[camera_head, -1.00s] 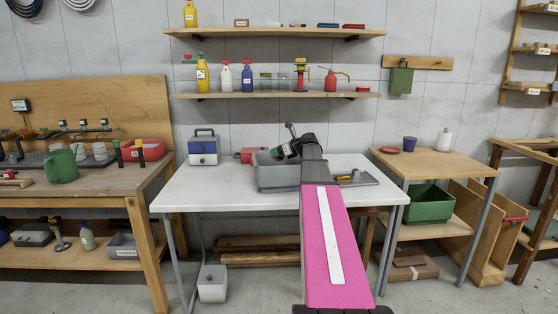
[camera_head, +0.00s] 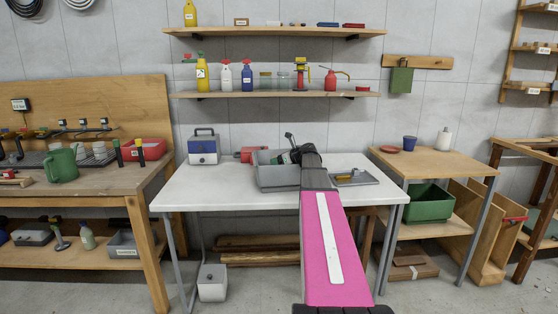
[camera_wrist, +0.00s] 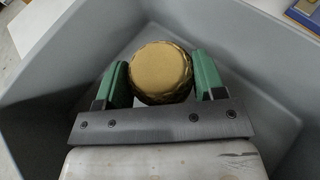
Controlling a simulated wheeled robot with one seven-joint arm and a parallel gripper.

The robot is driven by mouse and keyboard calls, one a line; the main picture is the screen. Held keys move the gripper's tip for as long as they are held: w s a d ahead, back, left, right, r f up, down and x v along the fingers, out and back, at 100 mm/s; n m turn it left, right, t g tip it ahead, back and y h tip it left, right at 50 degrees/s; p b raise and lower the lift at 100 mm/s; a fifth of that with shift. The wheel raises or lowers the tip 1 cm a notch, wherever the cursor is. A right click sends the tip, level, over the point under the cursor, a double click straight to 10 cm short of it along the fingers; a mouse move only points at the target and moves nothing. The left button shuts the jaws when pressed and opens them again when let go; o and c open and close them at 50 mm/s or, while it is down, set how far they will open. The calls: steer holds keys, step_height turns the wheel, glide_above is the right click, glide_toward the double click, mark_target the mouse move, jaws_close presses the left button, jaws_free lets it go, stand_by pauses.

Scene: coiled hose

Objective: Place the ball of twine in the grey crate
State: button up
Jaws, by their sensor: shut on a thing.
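The grey crate (camera_head: 277,178) stands on the white table, left of my arm in the head view. Its inner walls and floor fill much of the wrist view (camera_wrist: 270,115). My gripper (camera_wrist: 161,75) has green fingers and is shut on the ball of twine (camera_wrist: 162,70), a round golden-brown thing with a flat top face. The ball is between the fingers, over the inside of the crate. I cannot tell whether it touches the crate floor. In the head view my gripper (camera_head: 285,157) is low at the crate, and the ball is hidden.
The white table (camera_head: 225,190) has a blue-and-white box (camera_head: 204,148) at the back left and a red thing (camera_head: 250,154) behind the crate. A grey tray (camera_head: 356,178) lies right of my arm. The table's front left is clear.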

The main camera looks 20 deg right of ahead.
steer(key=shift+f, duration=0.1)
steer(key=o, duration=0.9)
steer(key=shift+o, duration=0.2)
steer(key=shift+r, duration=0.45)
steer(key=v, duration=1.2)
steer(key=shift+r, duration=0.3)
